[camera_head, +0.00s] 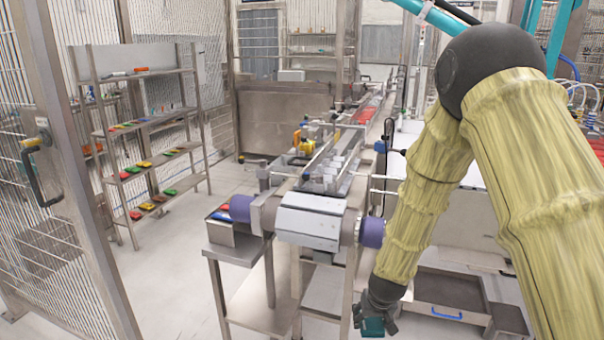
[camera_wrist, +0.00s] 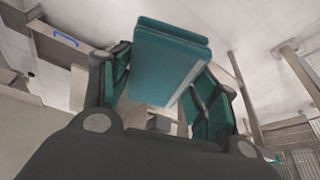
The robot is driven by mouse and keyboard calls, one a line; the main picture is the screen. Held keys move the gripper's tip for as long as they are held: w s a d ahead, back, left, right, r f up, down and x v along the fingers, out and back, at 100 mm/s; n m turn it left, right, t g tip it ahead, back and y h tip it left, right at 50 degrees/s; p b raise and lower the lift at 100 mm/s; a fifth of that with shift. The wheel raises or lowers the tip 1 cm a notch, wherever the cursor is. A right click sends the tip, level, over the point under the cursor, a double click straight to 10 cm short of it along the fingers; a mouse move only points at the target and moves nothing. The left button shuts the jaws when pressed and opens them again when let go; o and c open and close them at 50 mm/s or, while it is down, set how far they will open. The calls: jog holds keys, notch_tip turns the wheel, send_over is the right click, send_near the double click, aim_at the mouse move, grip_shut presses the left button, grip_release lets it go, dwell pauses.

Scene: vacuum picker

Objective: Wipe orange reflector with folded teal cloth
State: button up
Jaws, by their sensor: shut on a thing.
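The folded teal cloth (camera_wrist: 165,65) is held between the fingers of my gripper (camera_wrist: 160,90), with its folded layers showing in the wrist view. In the head view, my gripper (camera_head: 376,312) hangs low at the bottom of the picture, right of the bench, and a bit of teal (camera_head: 372,327) shows at its tip. I cannot pick out the orange reflector for sure. A small yellow-orange thing (camera_head: 297,138) stands beside the conveyor line, and it is well away from my gripper.
A steel bench with a roller unit (camera_head: 310,215) stands left of my arm. A dark tray with a blue handle (camera_head: 447,314) is low at the right. A shelf rack (camera_head: 150,122) with several coloured pieces stands at the left. Open floor lies between rack and bench.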

notch_tip(320, 180, up, 21)
jog(key=g+p, duration=0.4)
jog(key=p, duration=1.5)
jog(key=shift+a+f+p, duration=0.2)
jog(key=shift+a+p, duration=0.1)
jog(key=shift+a, duration=0.1)
jog(key=shift+w+g, duration=0.1)
jog(key=shift+g, duration=0.2)
